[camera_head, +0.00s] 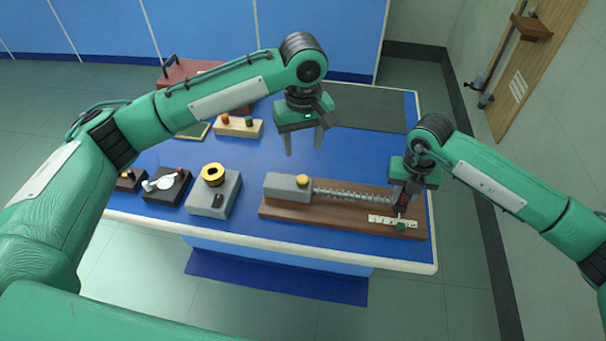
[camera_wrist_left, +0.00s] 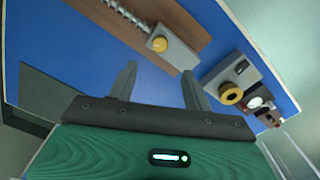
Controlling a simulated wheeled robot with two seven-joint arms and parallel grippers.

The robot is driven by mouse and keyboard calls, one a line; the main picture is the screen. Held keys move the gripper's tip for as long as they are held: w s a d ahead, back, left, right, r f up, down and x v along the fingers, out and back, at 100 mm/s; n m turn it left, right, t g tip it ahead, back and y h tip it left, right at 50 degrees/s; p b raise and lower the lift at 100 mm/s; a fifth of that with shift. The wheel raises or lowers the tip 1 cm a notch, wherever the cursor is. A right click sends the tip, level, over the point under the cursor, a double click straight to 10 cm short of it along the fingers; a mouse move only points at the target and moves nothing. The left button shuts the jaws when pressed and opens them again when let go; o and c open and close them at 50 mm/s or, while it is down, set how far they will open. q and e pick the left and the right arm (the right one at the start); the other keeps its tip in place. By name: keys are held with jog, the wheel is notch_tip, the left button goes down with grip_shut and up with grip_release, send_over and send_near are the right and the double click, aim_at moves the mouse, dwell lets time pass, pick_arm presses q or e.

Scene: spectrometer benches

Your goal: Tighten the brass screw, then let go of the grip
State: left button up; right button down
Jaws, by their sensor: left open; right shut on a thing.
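The brass screw (camera_head: 303,181) is a round yellow knob on top of a grey block (camera_head: 283,187) at the left end of a brown wooden board. It also shows in the left wrist view (camera_wrist_left: 160,45), ahead of the fingertips. My left gripper (camera_head: 304,152) is open and empty, apart from the screw, behind it in the head view. A coil spring (camera_head: 350,194) runs from the block to the right. My right gripper (camera_head: 401,207) is shut on the grip at the spring's right end; its fingers mostly hide the grip.
A white scale strip (camera_head: 380,219) lies on the board (camera_head: 330,216) near its right end. On the blue bench (camera_head: 180,150), a grey box with a yellow ring (camera_head: 212,195) stands left of the board. A wooden block with coloured knobs (camera_head: 237,127) stands behind. A dark mat (camera_head: 370,108) lies at the back.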

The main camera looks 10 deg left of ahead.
aim_at(303, 179)
pick_arm(q)
notch_tip(303, 179, down, 11)
jog(key=shift+f, duration=0.15)
dwell(0.4)
jog(key=c, duration=1)
